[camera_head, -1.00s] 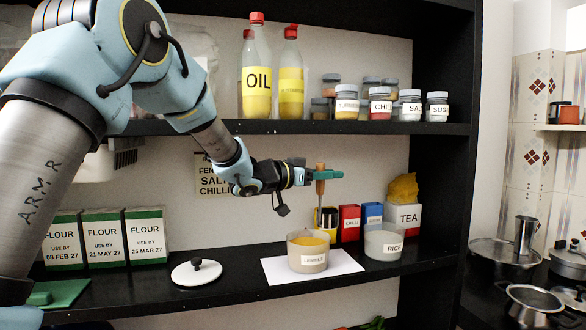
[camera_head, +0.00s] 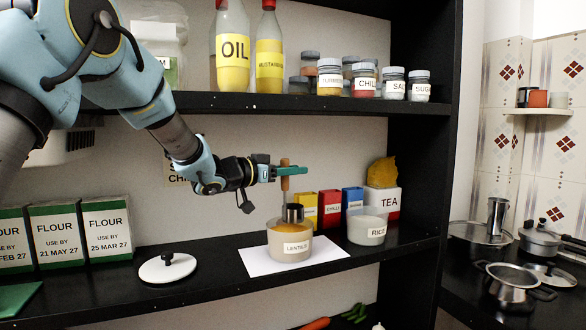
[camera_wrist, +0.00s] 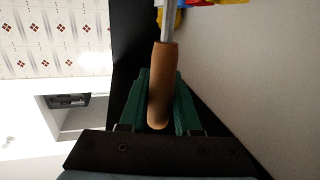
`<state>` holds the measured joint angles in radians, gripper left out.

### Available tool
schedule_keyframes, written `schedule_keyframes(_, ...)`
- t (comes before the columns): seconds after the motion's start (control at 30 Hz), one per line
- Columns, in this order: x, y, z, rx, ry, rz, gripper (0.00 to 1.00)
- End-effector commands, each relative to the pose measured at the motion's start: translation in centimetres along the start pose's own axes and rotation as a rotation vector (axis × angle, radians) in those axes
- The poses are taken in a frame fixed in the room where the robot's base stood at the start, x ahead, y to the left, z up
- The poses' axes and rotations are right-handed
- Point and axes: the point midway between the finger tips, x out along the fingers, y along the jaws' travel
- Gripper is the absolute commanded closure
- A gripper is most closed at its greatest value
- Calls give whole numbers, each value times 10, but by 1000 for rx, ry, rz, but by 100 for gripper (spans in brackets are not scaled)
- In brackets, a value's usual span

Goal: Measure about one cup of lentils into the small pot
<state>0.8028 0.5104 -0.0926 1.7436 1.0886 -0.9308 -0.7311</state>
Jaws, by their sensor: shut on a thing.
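My gripper (camera_head: 290,171) is shut on the wooden handle of an upright ladle (camera_head: 285,182), between its green fingers. The handle also shows in the wrist view (camera_wrist: 162,85). The ladle's metal cup (camera_head: 292,212) is at the mouth of the lentils container (camera_head: 290,247), overlapping its back rim; I cannot tell whether it touches the lentils or what it holds. Yellow-orange lentils show inside the container, which stands on a white sheet (camera_head: 325,252). An open steel pot (camera_head: 512,286) stands on the stove at the lower right and may be the small pot.
The container's likely lid (camera_head: 167,267) lies left on the shelf. A rice container (camera_head: 367,228), spice boxes (camera_head: 330,207) and the tea box (camera_head: 383,200) stand right. The upper shelf (camera_head: 300,105) is above my gripper. A black upright panel (camera_head: 420,150) separates shelves and stove.

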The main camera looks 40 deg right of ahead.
Motion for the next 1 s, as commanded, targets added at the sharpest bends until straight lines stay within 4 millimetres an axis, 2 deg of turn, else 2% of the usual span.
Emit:
schedule_keyframes(0.03,0,0,7,0,0,0,100)
schedule_keyframes(0.7,4,0,64,0,2,1,100)
schedule_keyframes(1.0,4,0,79,0,1,1,100)
